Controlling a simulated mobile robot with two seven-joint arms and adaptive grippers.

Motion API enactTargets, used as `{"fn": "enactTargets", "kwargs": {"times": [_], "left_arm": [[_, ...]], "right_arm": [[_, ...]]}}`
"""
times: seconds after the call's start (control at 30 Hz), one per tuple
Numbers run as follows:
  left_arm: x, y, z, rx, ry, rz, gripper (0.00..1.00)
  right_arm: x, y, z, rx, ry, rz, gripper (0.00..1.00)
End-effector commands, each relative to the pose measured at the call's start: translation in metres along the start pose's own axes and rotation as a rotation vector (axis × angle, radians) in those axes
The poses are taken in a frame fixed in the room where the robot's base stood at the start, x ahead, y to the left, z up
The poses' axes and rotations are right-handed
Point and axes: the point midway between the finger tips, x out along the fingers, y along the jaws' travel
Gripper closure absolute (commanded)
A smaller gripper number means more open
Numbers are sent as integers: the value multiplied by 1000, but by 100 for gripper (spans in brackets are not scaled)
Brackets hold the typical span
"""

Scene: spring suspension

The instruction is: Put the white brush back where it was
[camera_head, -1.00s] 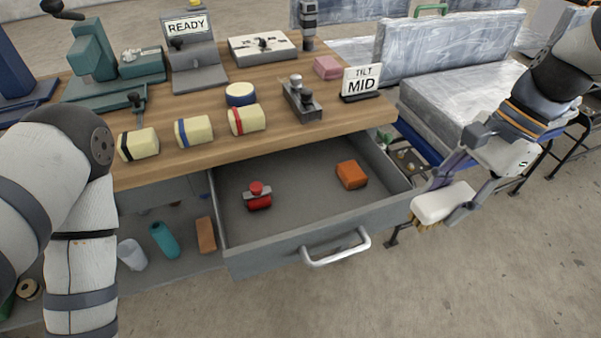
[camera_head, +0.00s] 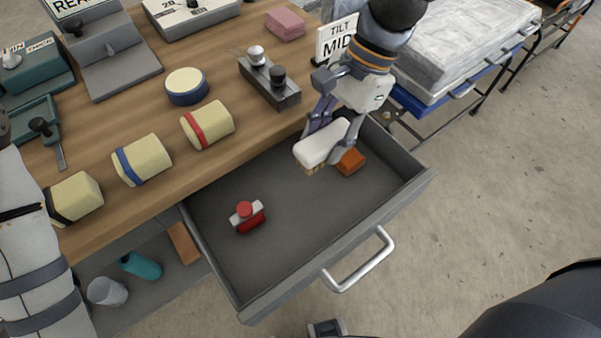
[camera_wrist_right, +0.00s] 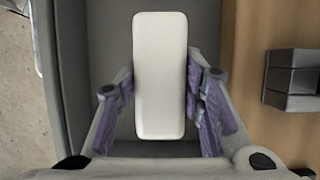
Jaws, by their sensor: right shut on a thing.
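The white brush (camera_head: 322,142) is an oblong white block with tan bristles just showing on its underside. My right gripper (camera_head: 327,138) is shut on its sides and holds it over the far right part of the open grey drawer (camera_head: 290,185). In the right wrist view the brush (camera_wrist_right: 160,75) lies between the two purple-grey fingers of the gripper (camera_wrist_right: 161,88), with the drawer floor below. My left arm shows at the left edge of the head view, but its gripper is out of view.
An orange block (camera_head: 350,162) lies in the drawer, right beside the brush in the picture. A red item with a grey band (camera_head: 247,217) lies at the drawer's left. The wooden bench (camera_head: 225,165) and the "TILT MID" sign (camera_head: 336,42) are close behind. The drawer's front middle is clear.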

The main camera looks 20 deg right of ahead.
Motion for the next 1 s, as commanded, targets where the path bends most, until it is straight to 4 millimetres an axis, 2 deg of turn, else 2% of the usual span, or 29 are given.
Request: {"fn": "enactTargets", "kwargs": {"times": [0.03, 0.1, 0.4, 0.5, 0.57, 0.6, 0.87, 0.9, 0.97, 1.0], "left_arm": [[4, 0, 2, 0, -12, 0, 67], [7, 0, 4, 0, -21, -1, 67], [13, 0, 8, 0, -38, -2, 67], [19, -1, 12, 0, -56, -3, 67], [20, -1, 13, 0, -59, -3, 67], [20, -1, 12, 0, -58, -3, 67], [20, -1, 12, 1, -57, -3, 67], [19, -1, 12, 0, -57, -3, 67], [19, -1, 12, 1, -56, -3, 67], [19, -1, 12, 1, -56, -3, 67]], "right_arm": [[19, 1, 2, 2, -3, 10, 86], [39, 0, 8, 3, -3, 10, 86], [78, -4, 20, 2, -3, 6, 86], [98, -3, 10, 6, -4, 7, 86], [102, -4, 7, 4, -1, 3, 86], [102, -4, 7, 3, 0, 1, 90], [103, -4, 6, 1, 0, 0, 90], [102, -4, 7, 1, 1, 0, 55], [102, -4, 7, 1, 1, -1, 44], [102, -4, 7, 1, 1, -1, 44]]}}
